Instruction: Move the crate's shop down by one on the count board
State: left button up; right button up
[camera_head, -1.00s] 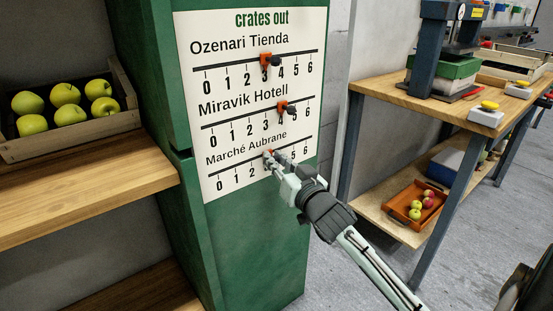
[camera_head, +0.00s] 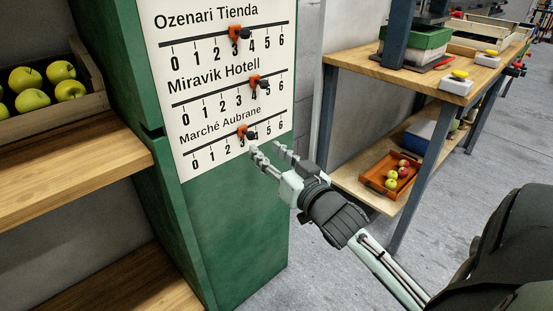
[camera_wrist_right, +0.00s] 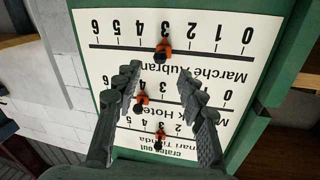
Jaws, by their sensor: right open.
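The count board (camera_head: 212,95), headed "crates out" in the wrist view, is a white panel on a green post. Its Ozenari Tienda slider (camera_head: 236,33) is at 3, its Miravik Hotell slider (camera_head: 255,81) at 4, and its Marché Aubrane slider (camera_head: 243,131) at 3. Each slider is orange with a black knob. My right gripper (camera_head: 265,147) is open and empty, just in front of and below the Marché Aubrane row. In the wrist view the Marché Aubrane slider (camera_wrist_right: 163,47) stands clear beyond the fingertips. My left gripper is not in view.
A wooden crate (camera_head: 62,114) of green apples stands on a shelf (camera_head: 75,160) at left; no shop name shows on it. At right, a workbench (camera_head: 400,77) has an orange tray (camera_head: 372,183) of apples on its lower shelf. Open floor lies between post and bench.

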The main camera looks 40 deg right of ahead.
jog(key=shift+s+a, duration=0.2)
jog(key=shift+s, duration=1.5)
